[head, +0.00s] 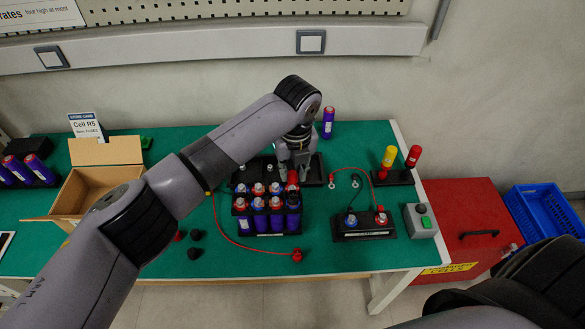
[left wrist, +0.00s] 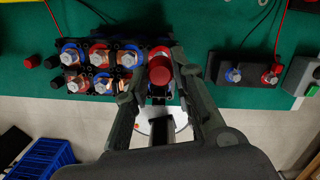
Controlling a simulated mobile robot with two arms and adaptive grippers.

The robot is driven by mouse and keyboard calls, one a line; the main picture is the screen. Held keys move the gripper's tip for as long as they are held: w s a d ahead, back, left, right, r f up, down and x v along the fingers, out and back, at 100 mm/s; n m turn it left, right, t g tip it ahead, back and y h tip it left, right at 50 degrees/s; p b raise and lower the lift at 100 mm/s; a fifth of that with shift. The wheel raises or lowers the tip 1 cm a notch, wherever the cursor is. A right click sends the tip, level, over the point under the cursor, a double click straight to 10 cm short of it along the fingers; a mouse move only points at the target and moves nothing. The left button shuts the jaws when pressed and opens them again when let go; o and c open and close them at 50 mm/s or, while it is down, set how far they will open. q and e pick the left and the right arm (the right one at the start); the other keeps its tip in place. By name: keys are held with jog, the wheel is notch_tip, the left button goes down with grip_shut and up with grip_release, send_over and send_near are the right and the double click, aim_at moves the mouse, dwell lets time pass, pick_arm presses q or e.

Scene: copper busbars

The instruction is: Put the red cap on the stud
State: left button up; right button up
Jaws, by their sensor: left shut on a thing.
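My left gripper (head: 293,165) points down over the back right corner of the battery pack (head: 265,223). In the left wrist view its fingers (left wrist: 158,78) are closed around the red cap (left wrist: 160,70). A little red of the cap also shows under the fingers in the head view (head: 292,178). The cap hides the stud beneath it, so I cannot tell whether it touches or sits on the stud. Other cells of the pack (left wrist: 100,55) show bare metal studs with red and blue rings. My right gripper is not in view.
A terminal block (head: 365,232) with a red and a black lead stands right of the pack, beside a button box (head: 420,220). Loose caps (head: 195,253) lie to the left. A red lead (head: 245,248) curves across the front. An open cardboard box (head: 90,185) stands farther left.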

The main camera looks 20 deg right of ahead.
aim_at(292, 174)
pick_arm(q)
jog(key=shift+f+b, duration=0.6)
jog(key=shift+f, duration=1)
jog(key=shift+f, duration=0.2)
jog(key=o, duration=1)
jog(key=shift+r, duration=0.15)
notch_tip(292, 174, up, 6)
jog(key=p, duration=0.5)
jog(key=shift+p, duration=0.35)
